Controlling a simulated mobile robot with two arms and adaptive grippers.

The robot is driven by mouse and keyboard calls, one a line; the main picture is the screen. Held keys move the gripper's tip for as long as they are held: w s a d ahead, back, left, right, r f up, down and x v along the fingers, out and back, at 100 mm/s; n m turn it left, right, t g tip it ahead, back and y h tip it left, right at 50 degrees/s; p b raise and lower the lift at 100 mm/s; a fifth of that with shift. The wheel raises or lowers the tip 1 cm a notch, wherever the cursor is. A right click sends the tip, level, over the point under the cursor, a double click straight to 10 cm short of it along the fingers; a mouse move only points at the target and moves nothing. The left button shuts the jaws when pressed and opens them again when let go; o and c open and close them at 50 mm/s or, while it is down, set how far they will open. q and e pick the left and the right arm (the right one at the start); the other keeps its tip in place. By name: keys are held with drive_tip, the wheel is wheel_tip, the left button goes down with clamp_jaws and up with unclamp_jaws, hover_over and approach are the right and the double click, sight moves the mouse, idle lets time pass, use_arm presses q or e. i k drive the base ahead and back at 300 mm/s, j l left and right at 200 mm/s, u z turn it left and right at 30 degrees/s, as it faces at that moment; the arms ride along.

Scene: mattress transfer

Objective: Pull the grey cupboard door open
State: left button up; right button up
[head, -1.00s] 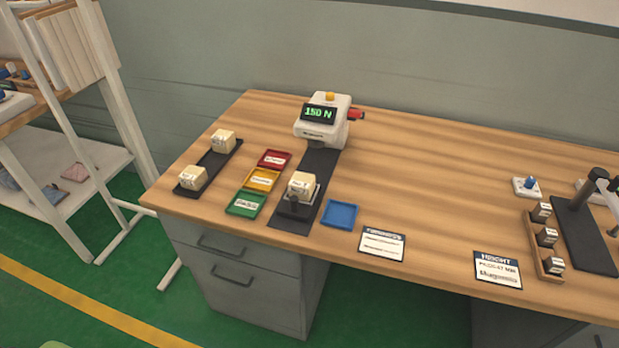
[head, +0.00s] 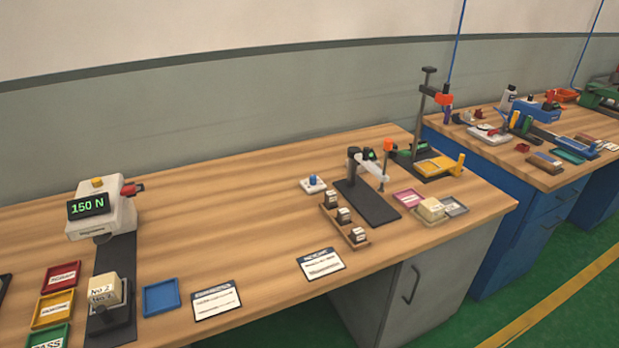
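The grey cupboard door (head: 427,281) is under the right end of the wooden workbench. It has a dark vertical bar handle (head: 410,285) near its left edge. The door looks closed, flush with the cupboard front. Neither of my grippers shows in the head view, so nothing of mine is seen touching the handle or door.
The wooden workbench (head: 255,215) carries a force tester (head: 101,208), coloured trays, label cards and a black test stand (head: 367,202). A blue bench (head: 520,235) stands to the right. Green floor (head: 480,322) with a yellow line lies open in front of the cupboard.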

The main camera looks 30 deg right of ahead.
sight(429, 286)
drive_tip(key=z, duration=1.85)
